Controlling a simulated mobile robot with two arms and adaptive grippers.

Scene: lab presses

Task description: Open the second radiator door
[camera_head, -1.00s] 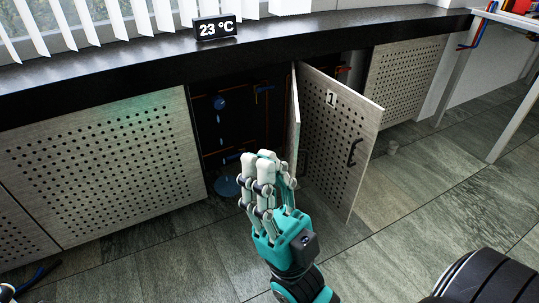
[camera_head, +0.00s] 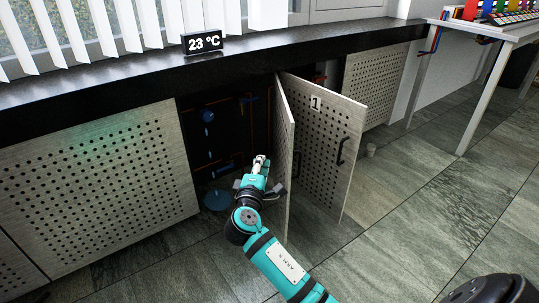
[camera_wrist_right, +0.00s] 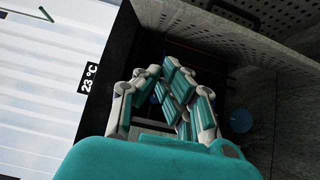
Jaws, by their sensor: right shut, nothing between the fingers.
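The radiator door marked 1 (camera_head: 325,140) stands swung open in the head view, its black handle (camera_head: 341,150) on its right part. A second, narrow-looking panel (camera_head: 285,150) stands open just left of it, seen nearly edge-on; no number shows on it. My right gripper (camera_head: 261,163) is shut and empty, left of this panel, at the dark cabinet opening (camera_head: 215,135). I cannot tell whether it touches the panel. In the right wrist view my fingers (camera_wrist_right: 154,74) converge, with a perforated door (camera_wrist_right: 265,35) above right. My left gripper is out of view.
A closed perforated panel (camera_head: 100,180) lies left of the opening and another (camera_head: 385,80) lies right. A black sill (camera_head: 110,90) with a 23 °C display (camera_head: 202,42) runs above. A blue disc (camera_head: 217,199) sits low in the opening. The tiled floor (camera_head: 420,215) at right is mostly clear.

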